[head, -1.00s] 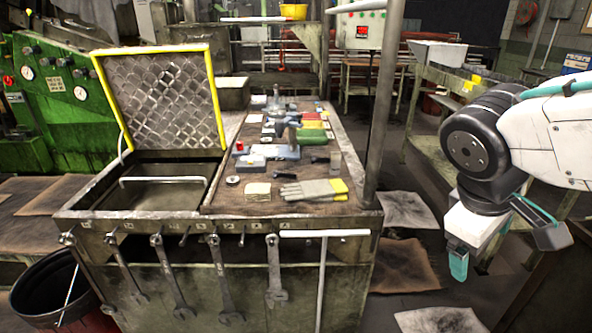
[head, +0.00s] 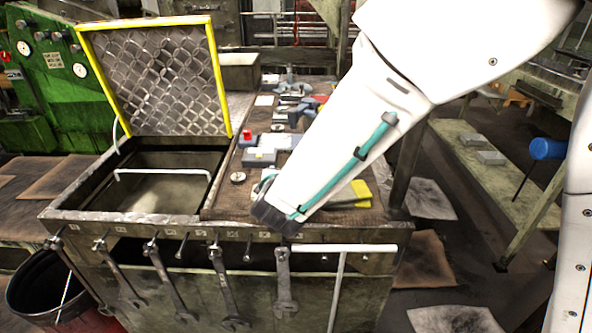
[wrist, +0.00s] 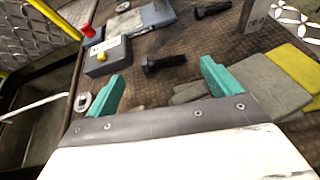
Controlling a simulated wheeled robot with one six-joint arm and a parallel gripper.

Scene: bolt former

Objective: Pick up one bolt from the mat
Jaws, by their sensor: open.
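In the wrist view a dark bolt (wrist: 165,62) lies on its side on the worn brown mat (wrist: 150,90), just beyond the gap between my fingertips. A second dark bolt (wrist: 212,10) lies farther off, near the top edge. My gripper (wrist: 162,80) is open, with its two teal fingers apart and nothing between them. In the head view my arm hides both bolts, and my gripper's end is over the front of the bench top.
Grey and yellow gloves (wrist: 290,72) lie right of my right finger. An upright metal block (wrist: 256,15) stands behind. The yellow-edged lid (head: 155,75) stands raised over the open bin at left.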

